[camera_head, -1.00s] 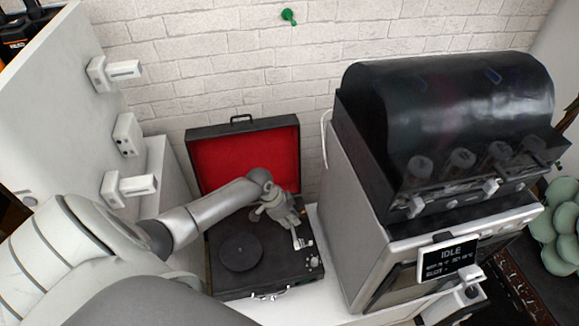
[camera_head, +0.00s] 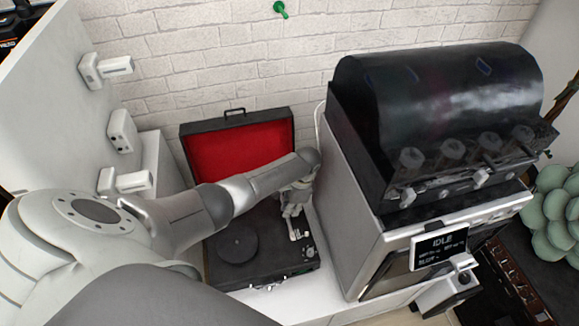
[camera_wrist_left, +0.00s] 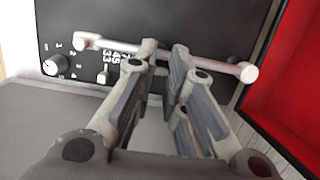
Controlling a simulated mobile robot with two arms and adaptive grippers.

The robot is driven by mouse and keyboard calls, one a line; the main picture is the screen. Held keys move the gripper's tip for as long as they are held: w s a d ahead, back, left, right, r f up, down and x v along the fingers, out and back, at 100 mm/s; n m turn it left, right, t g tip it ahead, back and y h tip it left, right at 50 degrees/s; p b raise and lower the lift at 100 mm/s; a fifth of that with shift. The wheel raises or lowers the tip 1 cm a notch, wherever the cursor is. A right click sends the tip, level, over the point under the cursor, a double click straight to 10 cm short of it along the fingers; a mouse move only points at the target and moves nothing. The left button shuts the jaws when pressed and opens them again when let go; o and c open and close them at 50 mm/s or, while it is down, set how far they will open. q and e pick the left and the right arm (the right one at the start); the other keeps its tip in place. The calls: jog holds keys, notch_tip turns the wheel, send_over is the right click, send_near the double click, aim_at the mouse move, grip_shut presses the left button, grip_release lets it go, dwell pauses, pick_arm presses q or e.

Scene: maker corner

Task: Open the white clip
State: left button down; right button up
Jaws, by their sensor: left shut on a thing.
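My left gripper (camera_head: 292,211) is over the right side of the black record player (camera_head: 267,262), at its pale tonearm (camera_head: 298,236). In the left wrist view the two fingers (camera_wrist_left: 165,48) are close together, with a narrow gap, at the tonearm (camera_wrist_left: 225,66), which runs across behind the tips. They are shut on something small there, most likely the white clip; the fingers hide it, so I cannot see whether it is open. My right gripper is not in view.
The player's red-lined lid (camera_head: 238,151) stands open behind. A tall machine with a black dome (camera_head: 435,105) is close on the right. White wall fittings (camera_head: 122,131) are on the left.

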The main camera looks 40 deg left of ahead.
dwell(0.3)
pick_arm(q)
jog(key=c, duration=1.5)
grip_release()
jog(key=shift+w+d+r, duration=0.2)
jog(key=shift+r, duration=1)
jog(key=shift+w+d+r, duration=0.15)
jog(key=shift+w+r, duration=0.1)
jog(key=shift+r, duration=0.95)
jog(key=shift+w+d+r, duration=0.2)
jog(key=shift+r, duration=1)
